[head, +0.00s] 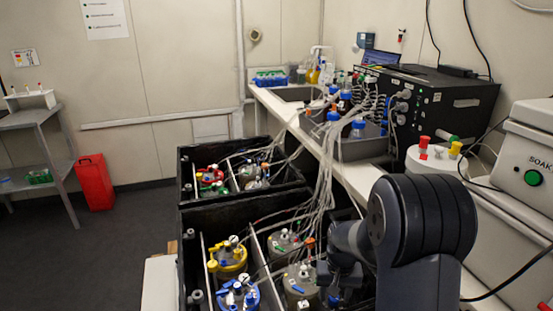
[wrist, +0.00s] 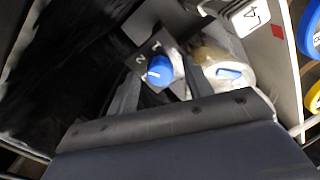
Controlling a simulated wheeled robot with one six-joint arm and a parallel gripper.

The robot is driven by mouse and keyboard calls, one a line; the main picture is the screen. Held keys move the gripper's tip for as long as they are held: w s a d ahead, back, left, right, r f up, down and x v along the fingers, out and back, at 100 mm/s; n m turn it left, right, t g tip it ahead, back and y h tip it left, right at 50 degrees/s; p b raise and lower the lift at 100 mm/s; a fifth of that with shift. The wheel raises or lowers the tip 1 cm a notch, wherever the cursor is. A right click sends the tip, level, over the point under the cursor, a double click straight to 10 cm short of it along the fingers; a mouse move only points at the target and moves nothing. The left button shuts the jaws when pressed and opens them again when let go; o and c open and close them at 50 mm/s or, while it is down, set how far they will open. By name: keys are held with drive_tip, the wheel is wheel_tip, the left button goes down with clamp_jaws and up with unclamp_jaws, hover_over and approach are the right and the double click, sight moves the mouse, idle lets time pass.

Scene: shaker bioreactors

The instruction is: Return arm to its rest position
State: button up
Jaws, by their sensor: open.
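My arm reaches in from the right in the head view. My gripper (head: 343,278) is low over the near black shaker box (head: 185,240), partly hidden by the arm links. In the wrist view my gripper (wrist: 158,88) is open, with one grey finger on each side of a blue knob (wrist: 160,70). The knob sits on a dark plate marked 2 and 1. I cannot tell whether the fingers touch the knob. Beside it to the right is a pale part with a blue-marked cap (wrist: 228,73).
Bioreactor vessels with yellow (head: 228,258) and blue (head: 238,294) lids stand in the near box. Many tubes (head: 322,190) run from the boxes to the bench. A black instrument (head: 440,105) and a white SOAK unit (head: 530,165) stand at right.

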drive_tip(key=m, duration=0.4)
drive_tip(key=shift+m, duration=0.4)
drive_tip(key=m, duration=0.4)
drive_tip(key=shift+m+p, duration=0.35)
drive_tip(key=shift+m, duration=0.05)
drive_tip(key=shift+r, duration=0.1)
